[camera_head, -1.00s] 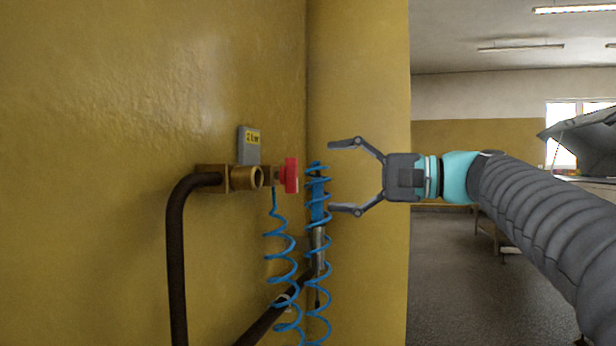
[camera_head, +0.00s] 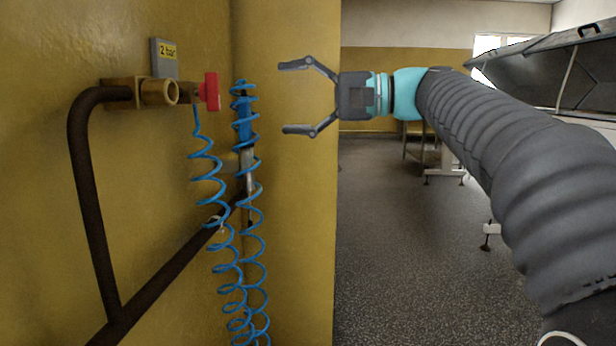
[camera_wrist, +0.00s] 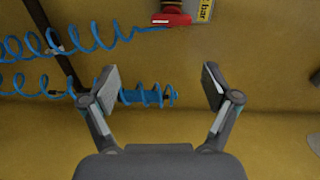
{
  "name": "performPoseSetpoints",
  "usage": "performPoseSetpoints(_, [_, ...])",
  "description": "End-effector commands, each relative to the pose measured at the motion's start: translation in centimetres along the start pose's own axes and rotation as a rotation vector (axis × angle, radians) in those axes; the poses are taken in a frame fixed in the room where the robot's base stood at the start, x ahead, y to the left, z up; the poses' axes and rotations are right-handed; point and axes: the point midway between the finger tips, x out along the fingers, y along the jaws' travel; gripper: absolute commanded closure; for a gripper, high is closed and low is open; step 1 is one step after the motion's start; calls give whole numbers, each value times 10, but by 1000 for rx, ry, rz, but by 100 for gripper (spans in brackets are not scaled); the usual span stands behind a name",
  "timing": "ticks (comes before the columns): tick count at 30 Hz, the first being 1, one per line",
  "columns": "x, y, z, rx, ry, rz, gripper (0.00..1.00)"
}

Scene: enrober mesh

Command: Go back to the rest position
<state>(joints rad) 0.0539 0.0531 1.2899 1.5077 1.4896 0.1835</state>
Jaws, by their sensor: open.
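My gripper (camera_head: 297,97) is open and empty, its two fingers spread toward the yellow wall. It is to the right of the red valve handle (camera_head: 212,91) and apart from it in the head view. In the wrist view, my gripper (camera_wrist: 163,85) is open with the yellow wall and part of the blue coil behind its fingers. The red handle (camera_wrist: 171,18) shows at the top of the wrist view, beyond the fingertips. My arm stretches from the lower right of the head view.
A brass valve (camera_head: 150,92) and a dark pipe (camera_head: 92,210) are fixed to the wall at left. A blue coiled hose (camera_head: 250,260) hangs beside a yellow pillar (camera_head: 290,220). A grey machine with a raised lid (camera_head: 545,75) stands at right. Open floor (camera_head: 400,250) lies between.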

Motion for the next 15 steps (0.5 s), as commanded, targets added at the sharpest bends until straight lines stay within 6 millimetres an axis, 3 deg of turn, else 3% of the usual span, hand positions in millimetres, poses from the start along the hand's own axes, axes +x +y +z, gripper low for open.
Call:
performPoseSetpoints(4, [-2,73,-29,37,104,168,12])
performPoseSetpoints(7, [-14,135,-33,46,180,345,12])
performPoseSetpoints(11, [-42,204,-14,20,248,591,12])
performPoseSetpoints(15, [-83,264,24,-47,280,855,12])
